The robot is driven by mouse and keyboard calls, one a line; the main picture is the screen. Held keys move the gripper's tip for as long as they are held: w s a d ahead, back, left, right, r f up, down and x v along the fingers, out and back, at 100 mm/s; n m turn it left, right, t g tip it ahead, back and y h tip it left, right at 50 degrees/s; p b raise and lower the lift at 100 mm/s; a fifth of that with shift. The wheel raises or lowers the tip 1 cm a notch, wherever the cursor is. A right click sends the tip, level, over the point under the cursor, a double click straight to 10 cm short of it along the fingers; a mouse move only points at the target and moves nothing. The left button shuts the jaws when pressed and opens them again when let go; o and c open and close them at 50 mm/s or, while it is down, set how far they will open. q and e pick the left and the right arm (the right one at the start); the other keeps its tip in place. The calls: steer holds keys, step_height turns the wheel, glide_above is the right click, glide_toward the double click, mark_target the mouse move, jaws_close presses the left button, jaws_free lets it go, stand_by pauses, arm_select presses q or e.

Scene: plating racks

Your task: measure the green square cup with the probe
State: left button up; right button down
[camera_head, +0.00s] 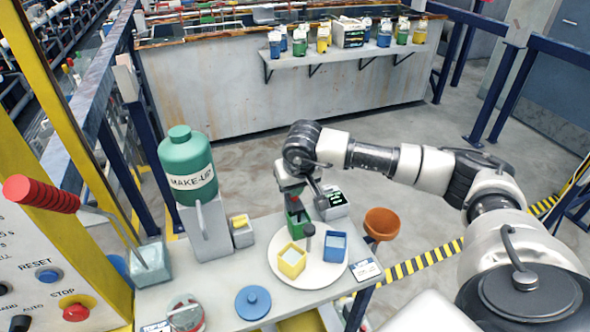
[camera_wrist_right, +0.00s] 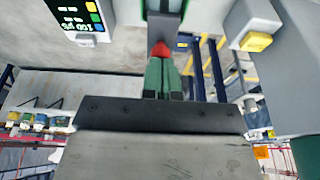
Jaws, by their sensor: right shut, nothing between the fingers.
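The green square cup (camera_head: 298,224) stands at the back of a round white plate (camera_head: 322,272), partly hidden by my right gripper. My right gripper (camera_head: 295,197) is shut with nothing held, pointing down just above the cup; I cannot tell whether it touches it. In the wrist view, its fingers (camera_wrist_right: 161,85) are close together, with green parts and a red spot beyond them. A meter (camera_head: 336,204) with a lit display stands behind the plate, and also shows in the wrist view (camera_wrist_right: 80,18). I cannot make out the probe for certain. My left gripper is not in view.
A green MAKE-UP bottle (camera_head: 187,165) stands left, an orange bowl (camera_head: 382,223) right. A blue lid (camera_head: 253,302) lies in front.

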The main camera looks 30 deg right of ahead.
mark_target(299, 209)
steer(key=shift+s+f, duration=0.1)
steer(key=shift+f, duration=0.1)
steer(key=shift+r, duration=0.3)
steer(key=r, duration=0.1)
steer(key=r+p, duration=0.2)
steer(key=shift+w, duration=0.25)
arm_select(q)
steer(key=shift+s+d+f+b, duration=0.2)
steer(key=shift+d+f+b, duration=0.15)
steer(key=shift+b, duration=0.95)
arm_select(e)
steer(key=v, duration=1)
steer(key=shift+r, duration=0.45)
